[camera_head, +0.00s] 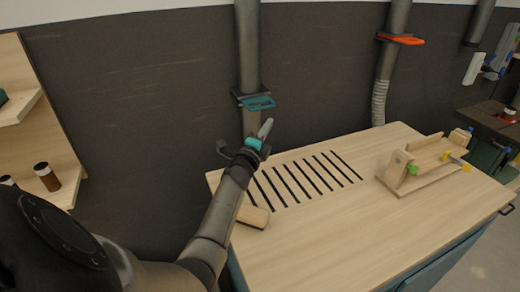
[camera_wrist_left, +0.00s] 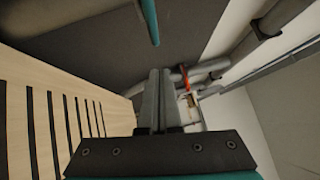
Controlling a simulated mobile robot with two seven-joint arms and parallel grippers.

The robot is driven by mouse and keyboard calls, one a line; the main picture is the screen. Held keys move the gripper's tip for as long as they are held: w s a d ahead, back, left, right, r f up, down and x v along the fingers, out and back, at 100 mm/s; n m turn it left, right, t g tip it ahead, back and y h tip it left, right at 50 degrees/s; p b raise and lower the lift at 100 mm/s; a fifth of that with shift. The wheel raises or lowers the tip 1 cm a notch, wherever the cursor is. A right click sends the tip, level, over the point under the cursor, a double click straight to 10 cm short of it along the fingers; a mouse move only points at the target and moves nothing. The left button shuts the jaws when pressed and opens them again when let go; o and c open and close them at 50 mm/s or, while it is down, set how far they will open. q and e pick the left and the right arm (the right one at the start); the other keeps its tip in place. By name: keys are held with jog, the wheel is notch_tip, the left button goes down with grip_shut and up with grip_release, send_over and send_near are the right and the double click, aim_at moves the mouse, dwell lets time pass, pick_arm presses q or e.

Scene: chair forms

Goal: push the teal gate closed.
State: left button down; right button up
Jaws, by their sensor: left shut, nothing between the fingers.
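The teal gate (camera_head: 260,103) is a flat plate with a slot in it, sticking out of a collar on the grey vertical duct (camera_head: 247,50) behind the table. Part of a teal bar, likely the gate, shows at the top of the left wrist view (camera_wrist_left: 150,20), beyond my fingertips. My left gripper (camera_head: 266,127) is shut and empty, just below the gate in the head view, with its fingers pointing up. Its two grey fingers lie together in the left wrist view (camera_wrist_left: 158,78). I see a gap between fingers and gate. My right gripper is not in view.
An orange gate (camera_head: 402,39) sits on another duct to the right. The wooden table (camera_head: 330,225) has black slots, a wooden block (camera_head: 253,215) and a wooden fixture (camera_head: 420,170). A shelf with jars (camera_head: 47,177) stands at the left. The dark wall is behind the ducts.

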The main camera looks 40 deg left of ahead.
pick_arm(q)
jog(key=a+v, duration=0.1)
jog(key=v, duration=0.7)
jog(key=shift+f, duration=0.2)
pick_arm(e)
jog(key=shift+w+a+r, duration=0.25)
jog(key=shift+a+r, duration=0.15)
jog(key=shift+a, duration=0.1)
pick_arm(q)
jog(key=shift+s, duration=0.1)
jog(key=shift+d, duration=0.1)
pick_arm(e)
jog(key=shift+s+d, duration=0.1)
